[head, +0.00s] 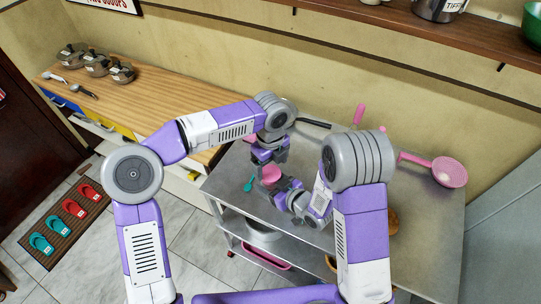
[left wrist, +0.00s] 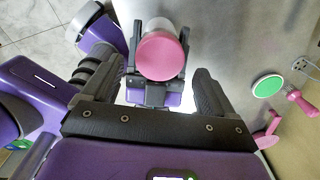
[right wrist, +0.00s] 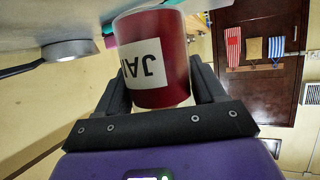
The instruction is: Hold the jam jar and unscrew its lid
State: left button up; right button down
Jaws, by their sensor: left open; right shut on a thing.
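The jam jar (right wrist: 152,58) is dark red with a white label whose lettering appears upside down in the right wrist view. My right gripper (right wrist: 160,85) is shut on the jar's body from the side. The pink lid (left wrist: 160,55) is on the jar; in the head view the lid (head: 271,173) shows small between my two grippers. My left gripper (head: 268,156) is just above the lid, pointing down, with its fingers apart. In the left wrist view the lid lies beyond and between the open left fingers, apart from them. My right gripper (head: 284,188) is partly hidden in the head view.
The jar is over a metal table (head: 425,230). A teal utensil (head: 249,184) lies left of the jar. A pink strainer (head: 449,172) is at the right, and a pink-handled item (head: 359,114) at the back. A wooden counter (head: 150,108) with pots stands at the left.

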aim_at(271, 173)
pick_arm(q)
jog(key=shift+f, duration=1.7)
jog(key=c, duration=1.1)
jog(key=n, duration=0.4)
jog(key=shift+r+n, duration=0.1)
jog(key=shift+n, duration=0.2)
jog(key=n, duration=0.4)
jog(key=shift+n, duration=0.4)
jog(key=o, duration=1.2)
